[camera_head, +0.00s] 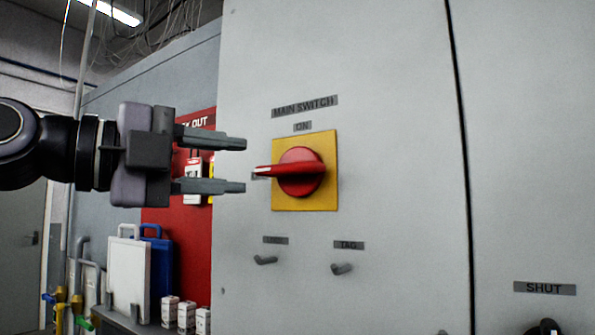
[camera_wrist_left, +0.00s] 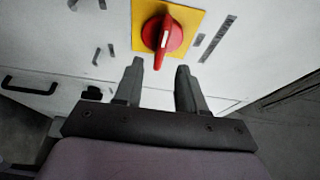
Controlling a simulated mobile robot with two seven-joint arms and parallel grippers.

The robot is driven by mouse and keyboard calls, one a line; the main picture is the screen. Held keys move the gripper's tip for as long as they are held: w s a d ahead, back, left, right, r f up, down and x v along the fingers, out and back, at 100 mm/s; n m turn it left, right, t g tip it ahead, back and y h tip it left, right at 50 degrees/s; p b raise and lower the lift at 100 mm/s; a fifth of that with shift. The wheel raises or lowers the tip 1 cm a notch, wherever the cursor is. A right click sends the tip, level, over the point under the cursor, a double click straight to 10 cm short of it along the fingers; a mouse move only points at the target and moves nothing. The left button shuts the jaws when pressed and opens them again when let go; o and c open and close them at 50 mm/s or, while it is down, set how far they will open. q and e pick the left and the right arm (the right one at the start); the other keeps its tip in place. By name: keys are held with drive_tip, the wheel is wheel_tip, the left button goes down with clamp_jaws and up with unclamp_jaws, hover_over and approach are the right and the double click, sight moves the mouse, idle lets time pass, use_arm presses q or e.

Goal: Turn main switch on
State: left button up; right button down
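The main switch (camera_head: 302,172) is a red rotary knob on a yellow square plate (camera_head: 322,197), mounted on a grey cabinet front. Its handle points left, away from the ON label (camera_head: 302,126) above the plate. The MAIN SWITCH label (camera_head: 305,106) is above that. My left gripper (camera_head: 245,168) is open and empty just left of the knob, its fingers above and below the handle's height. In the left wrist view the knob (camera_wrist_left: 163,34) is ahead of the two parted fingertips (camera_wrist_left: 160,66), apart from them. My right gripper is not in view.
Below the switch, two pegs stick out, one under the TAG label (camera_head: 348,245). A SHUT label (camera_head: 544,288) is at lower right. Left, a red lockout board (camera_head: 180,225) hangs behind my gripper, above a shelf with white and blue cases (camera_head: 128,275).

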sight(278, 168)
use_arm(q)
drive_tip(key=p+x, duration=0.2)
drive_tip(key=x, duration=0.5)
drive_tip(key=shift+r, duration=0.1)
clamp_jaws()
